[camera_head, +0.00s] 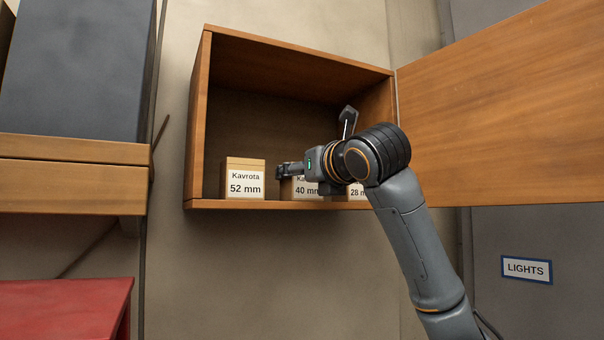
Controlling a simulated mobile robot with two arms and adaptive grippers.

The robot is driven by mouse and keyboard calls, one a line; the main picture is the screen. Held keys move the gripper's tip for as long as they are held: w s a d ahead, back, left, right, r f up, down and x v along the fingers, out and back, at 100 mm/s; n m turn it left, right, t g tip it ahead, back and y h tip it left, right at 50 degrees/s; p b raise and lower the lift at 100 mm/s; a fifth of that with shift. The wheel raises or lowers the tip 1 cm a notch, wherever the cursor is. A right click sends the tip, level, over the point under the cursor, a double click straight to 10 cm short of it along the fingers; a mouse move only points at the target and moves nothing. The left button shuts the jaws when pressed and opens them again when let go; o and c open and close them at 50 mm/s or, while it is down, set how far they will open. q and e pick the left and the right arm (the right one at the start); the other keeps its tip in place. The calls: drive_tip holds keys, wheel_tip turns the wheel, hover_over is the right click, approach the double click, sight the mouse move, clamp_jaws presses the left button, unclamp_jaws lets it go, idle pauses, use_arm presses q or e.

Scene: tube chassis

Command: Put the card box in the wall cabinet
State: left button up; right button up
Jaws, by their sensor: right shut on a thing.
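The wooden wall cabinet (196,130) hangs open in the middle of the head view. On its floor stands a card box marked "Kavrota 52 mm" (244,180), upright at the left. A card box marked "40 mm" (301,191) is right of it, its top partly hidden by my right gripper (300,165). A box marked "28 mm" (357,193) is further right, mostly hidden by my wrist. My right gripper is inside the cabinet and appears shut on the 40 mm box; the grip itself is partly hidden. My left gripper is out of view.
The cabinet door (500,110) stands open to the right. A wooden shelf (75,187) with a large grey box (75,70) is at the left, above a red surface (60,310). A "LIGHTS" sign (527,269) is at lower right. The cabinet's upper space looks free.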

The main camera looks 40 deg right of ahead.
drive_tip(key=shift+a, duration=0.1)
drive_tip(key=o, duration=1.1)
drive_tip(key=shift+f, duration=0.1)
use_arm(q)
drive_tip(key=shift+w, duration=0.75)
use_arm(e)
drive_tip(key=o, duration=0.3)
drive_tip(key=shift+s, duration=0.2)
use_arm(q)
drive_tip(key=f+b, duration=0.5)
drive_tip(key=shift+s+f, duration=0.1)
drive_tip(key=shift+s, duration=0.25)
use_arm(e)
drive_tip(key=v, duration=1.1)
drive_tip(key=shift+s, duration=0.35)
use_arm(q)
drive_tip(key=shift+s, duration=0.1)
use_arm(e)
drive_tip(key=shift+a, duration=0.15)
